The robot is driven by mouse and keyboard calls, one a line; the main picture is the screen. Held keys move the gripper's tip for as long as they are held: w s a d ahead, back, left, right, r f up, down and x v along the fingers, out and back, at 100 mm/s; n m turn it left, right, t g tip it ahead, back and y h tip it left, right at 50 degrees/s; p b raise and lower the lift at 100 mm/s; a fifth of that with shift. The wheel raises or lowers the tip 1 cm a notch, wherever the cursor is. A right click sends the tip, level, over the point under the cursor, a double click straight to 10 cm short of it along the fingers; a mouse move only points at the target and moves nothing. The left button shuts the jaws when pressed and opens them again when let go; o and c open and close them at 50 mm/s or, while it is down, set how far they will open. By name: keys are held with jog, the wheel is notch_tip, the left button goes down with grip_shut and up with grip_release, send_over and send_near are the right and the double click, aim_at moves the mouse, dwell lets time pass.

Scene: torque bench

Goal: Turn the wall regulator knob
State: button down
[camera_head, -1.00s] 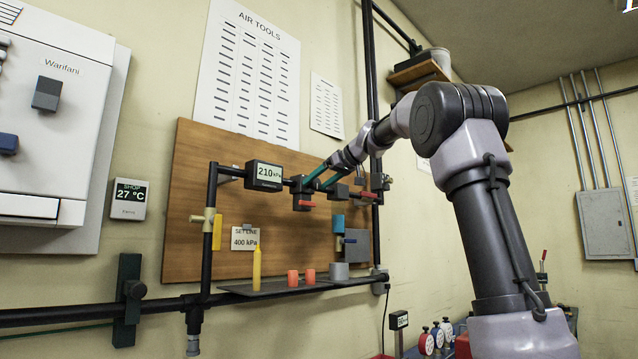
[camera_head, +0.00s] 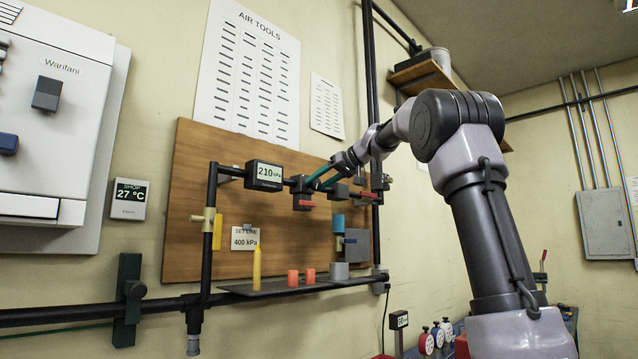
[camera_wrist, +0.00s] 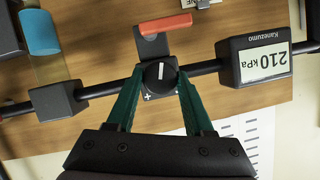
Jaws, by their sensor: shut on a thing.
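The regulator knob (camera_wrist: 160,75) is a dark round knob with a white pointer line, on a block on the black pipe. In the wrist view the line stands nearly upright, and a plus mark shows at the knob's lower left. My gripper (camera_wrist: 160,82) has its teal fingers shut on the knob's two sides. In the head view my gripper (camera_head: 313,181) is at the pipe, and its fingers largely hide the knob. The gauge (camera_head: 264,175) reads 210 kPa; it also shows upside down in the wrist view (camera_wrist: 265,62).
A red lever (camera_wrist: 166,24) sits just beside the knob. Another block (camera_wrist: 58,101) is on the same pipe. Below, a shelf (camera_head: 270,291) holds a yellow bottle (camera_head: 257,268), red cups (camera_head: 293,277) and a grey cup (camera_head: 339,271).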

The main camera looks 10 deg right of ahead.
jog(key=m+y, duration=0.1)
jog(key=m, duration=0.1)
jog(key=m+g+y, duration=0.1)
jog(key=m+y, duration=0.1)
jog(key=m, duration=0.1)
jog(key=shift+w+d+f, duration=0.1)
jog(key=shift+d+f, duration=0.05)
jog(key=shift+d, duration=0.05)
jog(key=m+y, duration=0.1)
jog(key=m, duration=0.1)
jog(key=m+y, duration=0.1)
jog(key=m, duration=0.2)
jog(key=shift+f+m+t+y, duration=0.15)
jog(key=shift+m+t+y, duration=0.15)
jog(key=shift+y, duration=0.1)
dwell(0.5)
jog(key=shift+c, duration=1.5)
grip_release()
jog(key=v, duration=1)
jog(key=shift+s+d, duration=0.2)
jog(key=shift+d, duration=0.15)
